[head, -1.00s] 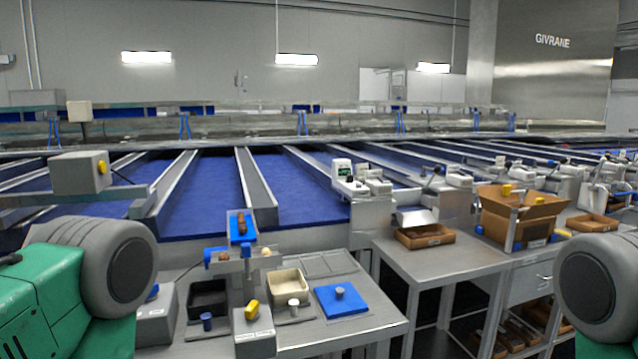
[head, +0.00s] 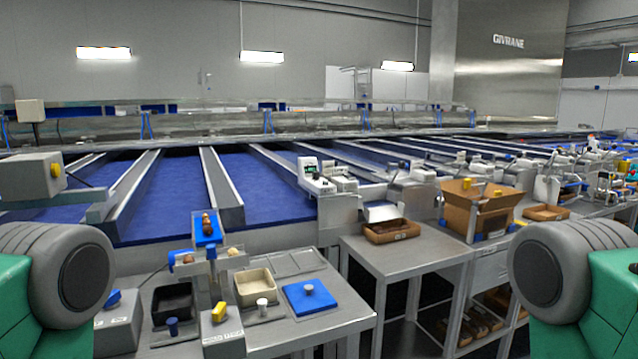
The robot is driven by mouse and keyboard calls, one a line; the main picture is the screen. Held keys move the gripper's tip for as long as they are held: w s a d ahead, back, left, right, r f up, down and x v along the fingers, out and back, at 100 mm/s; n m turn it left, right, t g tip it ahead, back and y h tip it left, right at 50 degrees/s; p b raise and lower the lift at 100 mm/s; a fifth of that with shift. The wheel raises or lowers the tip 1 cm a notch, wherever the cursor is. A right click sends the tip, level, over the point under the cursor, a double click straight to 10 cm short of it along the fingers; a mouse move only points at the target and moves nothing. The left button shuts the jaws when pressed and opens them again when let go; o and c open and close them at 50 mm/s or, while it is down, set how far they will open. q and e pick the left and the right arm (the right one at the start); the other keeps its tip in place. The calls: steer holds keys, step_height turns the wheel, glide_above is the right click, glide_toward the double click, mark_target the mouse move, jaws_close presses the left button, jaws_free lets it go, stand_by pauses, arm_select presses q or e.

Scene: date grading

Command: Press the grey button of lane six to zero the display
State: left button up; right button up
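Several white machines stand along the front edge of the blue lanes. The nearest white machine (head: 317,177) has a small green-lit display (head: 308,170); the digits are too small to read. I cannot make out a grey button or a lane number on it. Further white machines (head: 411,182) stand to its right, partly behind a cardboard box. My two arms show only as green and grey shoulder parts at the lower left and lower right corners. Neither gripper is in view.
A near steel table (head: 345,311) carries a blue board (head: 311,299), a beige tray (head: 255,284) and a black tray (head: 173,302). A second steel table (head: 405,250) holds a brown tray (head: 391,231). A cardboard box (head: 476,208) stands further right. Dark floor shows between the tables.

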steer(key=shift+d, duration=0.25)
